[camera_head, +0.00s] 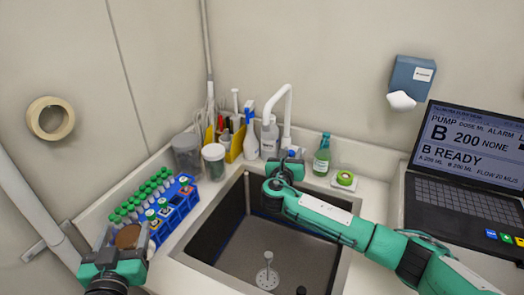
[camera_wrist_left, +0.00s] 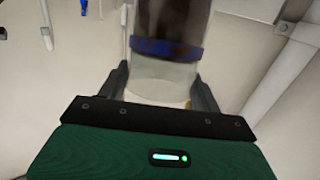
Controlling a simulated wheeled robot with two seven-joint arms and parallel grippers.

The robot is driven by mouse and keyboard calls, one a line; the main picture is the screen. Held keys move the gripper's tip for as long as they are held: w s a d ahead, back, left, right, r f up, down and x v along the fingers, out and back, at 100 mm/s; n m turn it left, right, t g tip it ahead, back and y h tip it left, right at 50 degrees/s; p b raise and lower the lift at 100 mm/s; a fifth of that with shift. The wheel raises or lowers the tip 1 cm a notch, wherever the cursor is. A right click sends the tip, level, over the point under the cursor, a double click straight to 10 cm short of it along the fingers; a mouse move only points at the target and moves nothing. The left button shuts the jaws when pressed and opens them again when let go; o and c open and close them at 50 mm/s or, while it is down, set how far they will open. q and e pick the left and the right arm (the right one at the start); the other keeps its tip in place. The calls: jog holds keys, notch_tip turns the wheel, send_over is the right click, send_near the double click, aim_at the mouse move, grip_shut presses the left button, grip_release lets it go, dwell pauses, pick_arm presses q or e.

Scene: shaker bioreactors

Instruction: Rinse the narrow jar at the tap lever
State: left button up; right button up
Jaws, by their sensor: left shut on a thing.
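A jar with dark brown contents (camera_head: 128,236) is at the lower left of the head view, left of the sink. In the left wrist view the jar (camera_wrist_left: 172,45) is clear, with a blue band, between the fingers. My left gripper (camera_head: 115,250) is shut on it. The white tap (camera_head: 287,105) rises behind the sink (camera_head: 195,257). My right gripper (camera_head: 284,168) is at the sink's back edge, just below the tap. Its fingers and the tap lever are hidden, so I cannot tell whether they touch.
A blue rack (camera_head: 178,210) of green-capped tubes stands between the jar and the sink. Two containers (camera_head: 187,155) (camera_head: 214,161) and several bottles crowd the back. A laptop (camera_head: 460,200) is far right.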

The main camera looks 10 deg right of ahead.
jog(key=shift+w+d, duration=0.15)
jog(key=shift+w, duration=0.05)
